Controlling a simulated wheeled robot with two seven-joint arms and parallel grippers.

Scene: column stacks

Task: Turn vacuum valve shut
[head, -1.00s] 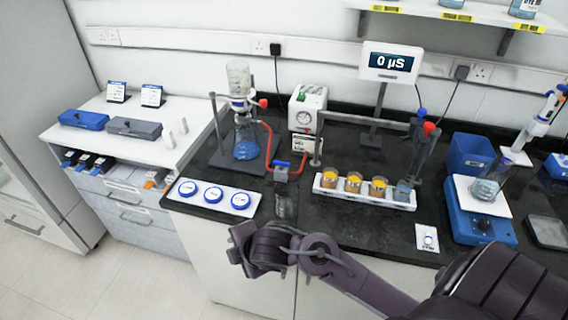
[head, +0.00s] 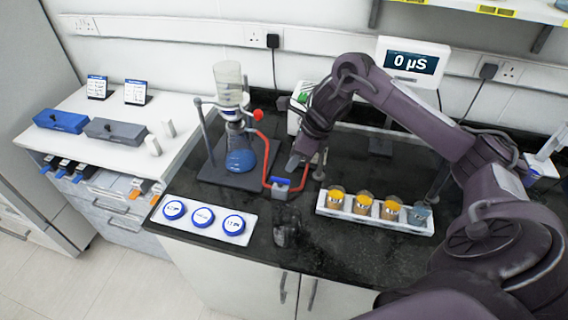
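The vacuum valve (head: 280,184) is a small pale block with a blue top, sitting in the red tubing on the black bench, right of the filter flask (head: 240,158) with its blue liquid. My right gripper (head: 293,163) points down just behind and slightly right of the valve, close above the bench. Its fingers are small and dark here, and I cannot tell whether they are apart or touch the valve. My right arm hides most of the white vacuum pump (head: 294,122). My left gripper is not in view.
A white rack (head: 375,214) with several orange-topped jars stands right of the valve. A white tray (head: 190,232) with blue discs lies at the front left. A dark, unclear object (head: 286,235) stands near the front edge. A meter display (head: 411,63) reads 0 µS.

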